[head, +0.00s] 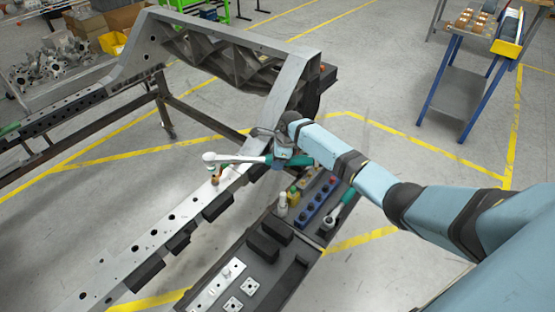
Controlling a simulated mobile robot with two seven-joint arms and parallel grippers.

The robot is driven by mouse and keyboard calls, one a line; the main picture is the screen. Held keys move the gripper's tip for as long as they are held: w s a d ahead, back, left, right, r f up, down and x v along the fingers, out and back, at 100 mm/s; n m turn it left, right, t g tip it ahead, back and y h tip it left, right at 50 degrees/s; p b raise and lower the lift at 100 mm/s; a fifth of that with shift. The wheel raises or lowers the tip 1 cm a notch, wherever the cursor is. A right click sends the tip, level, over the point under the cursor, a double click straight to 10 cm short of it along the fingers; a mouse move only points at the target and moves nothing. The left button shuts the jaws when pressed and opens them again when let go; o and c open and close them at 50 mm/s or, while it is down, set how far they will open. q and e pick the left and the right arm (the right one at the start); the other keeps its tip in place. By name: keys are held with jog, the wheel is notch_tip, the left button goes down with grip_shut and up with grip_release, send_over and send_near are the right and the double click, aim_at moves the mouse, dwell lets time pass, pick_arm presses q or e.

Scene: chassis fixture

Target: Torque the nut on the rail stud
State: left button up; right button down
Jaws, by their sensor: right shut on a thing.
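My right gripper (280,156) is shut on a green-handled ratchet wrench (240,158) and holds it level over the near rail. The wrench's round metal head (210,157) points left. A small copper-coloured piece, which looks like the nut on the stud (215,180), stands on the rail (160,238) just below the head. A light-coloured part shows between head and nut; I cannot tell whether it touches the nut. My left gripper is not in view.
A dark tool tray (262,275) beside the rail holds bottles, a blue socket holder (318,204), another green-handled ratchet (340,210) and plates. The grey chassis frame (225,38) rises behind. A blue-legged cart (455,85) stands back right. Open floor lies between.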

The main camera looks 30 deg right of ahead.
jog(key=shift+w+r+p, duration=0.1)
jog(key=shift+r+p, duration=1.05)
jog(key=shift+r, duration=0.05)
